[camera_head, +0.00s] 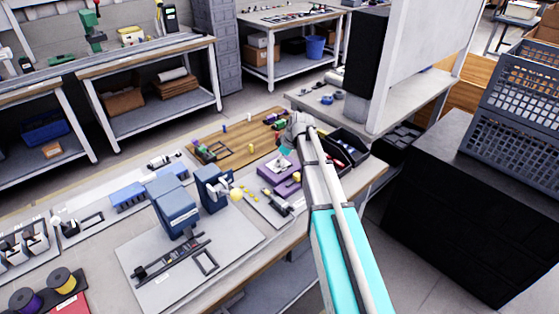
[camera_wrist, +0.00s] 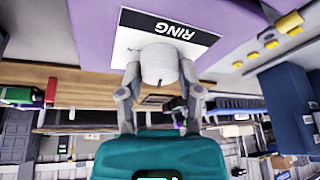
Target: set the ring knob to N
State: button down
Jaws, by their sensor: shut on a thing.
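The ring knob (camera_wrist: 158,62) is a pale grey cylinder in front of a white label plate (camera_wrist: 125,45) reading RING, which appears upside down in the wrist view. A small dark mark shows on the knob near its lower edge. My gripper (camera_wrist: 160,72) is shut on the knob, one finger against each side. The plate sits on a purple block (camera_wrist: 92,30); in the head view the purple fixture (camera_head: 272,178) stands on the bench under my gripper (camera_head: 284,152). I cannot make out any letter N or other setting marks around the knob.
Yellow pieces (camera_wrist: 290,22) lie beside the purple block on the grey surface. In the head view a blue machine (camera_head: 172,205) stands to the left, and a dark bin (camera_head: 345,145) lies to the right of my arm. A wooden board (camera_head: 245,140) lies behind the fixture.

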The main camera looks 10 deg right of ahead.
jog(key=m, duration=0.2)
jog(key=m+t+h, duration=0.1)
jog(key=m, duration=0.2)
jog(key=shift+s+m+t, duration=0.15)
jog(key=shift+m+t, duration=0.15)
jog(key=m+h, duration=0.2)
jog(key=m, duration=0.3)
jog(key=shift+t, duration=0.4)
jog(key=m+h, duration=0.2)
jog(key=m, duration=0.3)
jog(key=m+g+h, duration=0.1)
jog(key=m+h, duration=0.1)
jog(key=m, duration=0.3)
jog(key=shift+m, duration=0.3)
jog(key=shift+c, duration=1.3)
grip_release()
jog(key=shift+n, duration=0.5)
